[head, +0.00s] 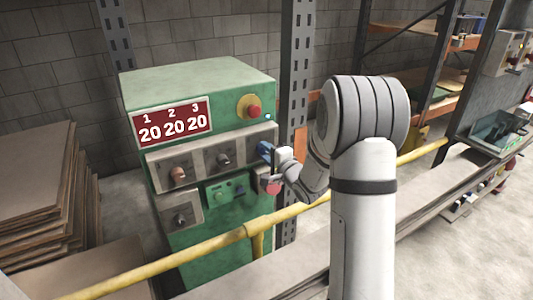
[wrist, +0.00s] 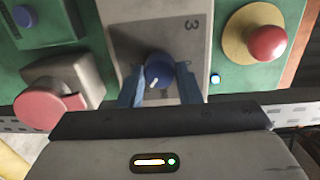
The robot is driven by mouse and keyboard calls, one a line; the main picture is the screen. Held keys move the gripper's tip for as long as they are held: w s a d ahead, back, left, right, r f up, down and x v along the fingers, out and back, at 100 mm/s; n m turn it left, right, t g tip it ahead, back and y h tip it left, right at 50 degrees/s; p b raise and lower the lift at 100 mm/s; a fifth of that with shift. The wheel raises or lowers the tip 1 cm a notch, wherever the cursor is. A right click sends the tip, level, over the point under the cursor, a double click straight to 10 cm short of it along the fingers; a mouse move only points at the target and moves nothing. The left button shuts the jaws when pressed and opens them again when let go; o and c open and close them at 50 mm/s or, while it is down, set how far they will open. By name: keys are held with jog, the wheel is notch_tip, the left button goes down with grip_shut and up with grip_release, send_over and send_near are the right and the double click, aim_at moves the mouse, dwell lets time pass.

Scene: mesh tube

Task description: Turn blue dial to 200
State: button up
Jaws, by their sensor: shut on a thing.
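The blue dial (wrist: 160,72) sits on a grey plate marked 3 in the wrist view. A pale pointer line on it slants toward the lower left. My gripper (wrist: 158,88) is shut on the dial, one blue finger on each side. The red display (head: 172,122) on the green machine reads 20 under each of 1, 2 and 3.
A red emergency button (head: 253,111) on a yellow base is above my gripper. A red knob on a grey box (wrist: 55,105) is close beside my gripper in the wrist view. A yellow rail (head: 200,250) crosses in front of the green machine (head: 200,80).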

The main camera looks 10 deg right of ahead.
jog(key=o, duration=1)
jog(key=b+v, duration=0.1)
jog(key=v, duration=0.6)
jog(key=shift+s+d, duration=0.2)
jog(key=shift+s, duration=0.15)
jog(key=s+a+n+g+h, duration=0.1)
jog(key=s+n+g, duration=0.3)
jog(key=s, duration=0.6)
jog(key=s+a+n+g+h, duration=0.1)
jog(key=s+n+g+h, duration=0.2)
jog(key=s, duration=0.7)
jog(key=s+a+n+g+h, duration=0.1)
jog(key=s+n+g+h, duration=0.1)
jog(key=s+n+g, duration=0.4)
jog(key=shift+s+r+n+g, duration=0.2)
jog(key=shift+s+n, duration=0.1)
jog(key=shift+s, duration=0.7)
jog(key=shift+s+r+n+g, duration=0.2)
jog(key=shift+s+n, duration=0.1)
jog(key=shift+s, duration=0.65)
